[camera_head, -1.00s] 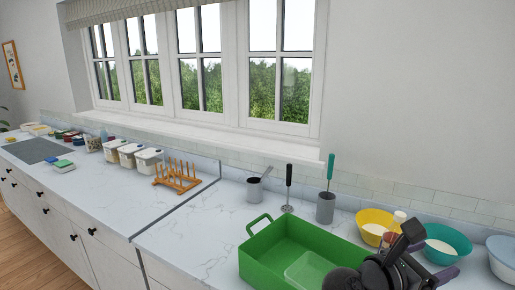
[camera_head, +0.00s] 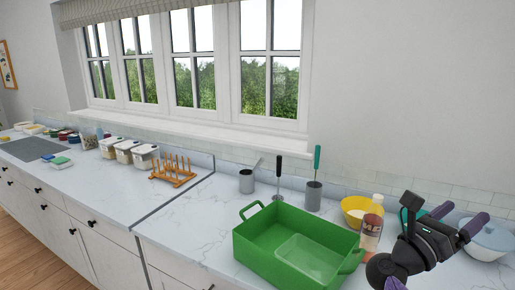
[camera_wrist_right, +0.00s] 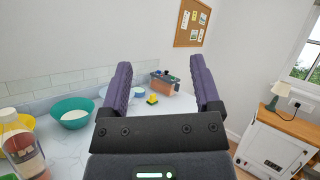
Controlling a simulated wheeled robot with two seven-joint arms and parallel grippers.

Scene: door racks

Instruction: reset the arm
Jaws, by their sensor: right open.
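My right gripper (camera_head: 460,226) is at the lower right of the head view, above the counter and in front of the bowls. In the right wrist view its two purple fingers (camera_wrist_right: 160,90) stand wide apart with nothing between them. The fingers point along the counter. My left gripper is in neither view.
A bottle (camera_head: 371,228), a yellow bowl (camera_head: 352,205) and a teal bowl (camera_wrist_right: 72,111) are close by.

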